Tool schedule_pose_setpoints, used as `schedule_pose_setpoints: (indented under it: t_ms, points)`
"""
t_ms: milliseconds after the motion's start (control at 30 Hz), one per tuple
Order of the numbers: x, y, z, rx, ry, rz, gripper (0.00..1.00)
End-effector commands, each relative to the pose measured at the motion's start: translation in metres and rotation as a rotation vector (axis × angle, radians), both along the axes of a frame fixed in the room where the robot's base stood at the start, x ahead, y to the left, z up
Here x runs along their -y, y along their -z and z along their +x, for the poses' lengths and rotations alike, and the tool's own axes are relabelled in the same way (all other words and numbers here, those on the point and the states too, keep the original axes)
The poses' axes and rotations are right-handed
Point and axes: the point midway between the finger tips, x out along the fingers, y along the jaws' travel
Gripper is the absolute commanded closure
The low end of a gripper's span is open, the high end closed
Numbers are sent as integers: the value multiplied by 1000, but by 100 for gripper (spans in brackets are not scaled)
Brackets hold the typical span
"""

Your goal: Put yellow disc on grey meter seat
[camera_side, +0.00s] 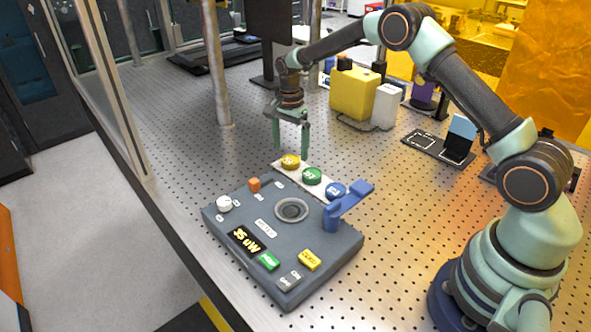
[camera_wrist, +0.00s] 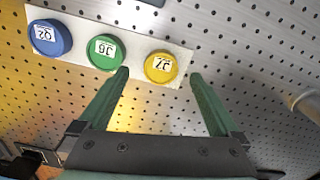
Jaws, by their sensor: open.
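The yellow disc (camera_side: 290,161) lies at the far left end of a white strip, with a label on its top. It also shows in the wrist view (camera_wrist: 161,67), lying ahead of and between the open fingertips. My gripper (camera_side: 292,151) is open and empty, pointing down at the yellow disc; in the wrist view its fingers (camera_wrist: 158,74) stand apart on either side. I cannot tell whether a finger touches the disc. The grey meter seat (camera_side: 291,209) is a round ringed recess on the dark instrument box (camera_side: 225,222), and it is empty.
A green disc (camera_side: 312,175) and a blue disc (camera_side: 336,190) share the white strip (camera_wrist: 80,64). A blue lever arm (camera_side: 349,204) stands beside the seat. The box carries a white knob (camera_side: 224,203), an orange block (camera_side: 254,184) and buttons. Perforated table left of the strip is clear.

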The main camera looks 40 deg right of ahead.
Motion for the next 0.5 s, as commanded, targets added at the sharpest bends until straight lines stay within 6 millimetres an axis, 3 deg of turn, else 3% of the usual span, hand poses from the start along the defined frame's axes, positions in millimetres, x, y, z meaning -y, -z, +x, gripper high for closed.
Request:
schedule_pose_setpoints:
  t_ms: [200, 500]
  points:
    - [2, 30, 1, -2, 0, 1, 1]
    - [2, 36, 2, 1, 0, 0, 1]
